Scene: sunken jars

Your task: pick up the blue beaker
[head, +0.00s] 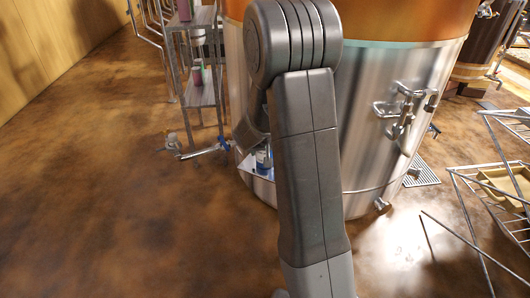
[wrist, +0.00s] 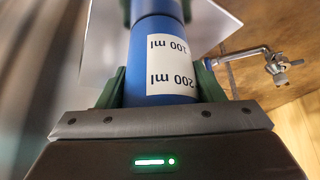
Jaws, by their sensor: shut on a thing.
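The blue beaker (wrist: 137,62) fills the middle of the wrist view, with a white label reading 100 ml and 200 ml. My gripper (wrist: 160,80) is shut on it, with one green finger on each side of its body. A pale flat sheet or plate (wrist: 99,38) shows behind the beaker; whether the beaker touches it I cannot tell. In the head view my arm covers most of this spot. Only a small blue and white piece (head: 263,158) shows beside the arm, low in front of the steel tank.
A large steel tank (head: 357,120) stands right behind my arm, with valve fittings on its front. A metal shelf rack (head: 201,95) is at left, and a pipe with a tap (head: 205,151) sticks out low. Metal frames (head: 490,195) stand at right. The brown floor at left is clear.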

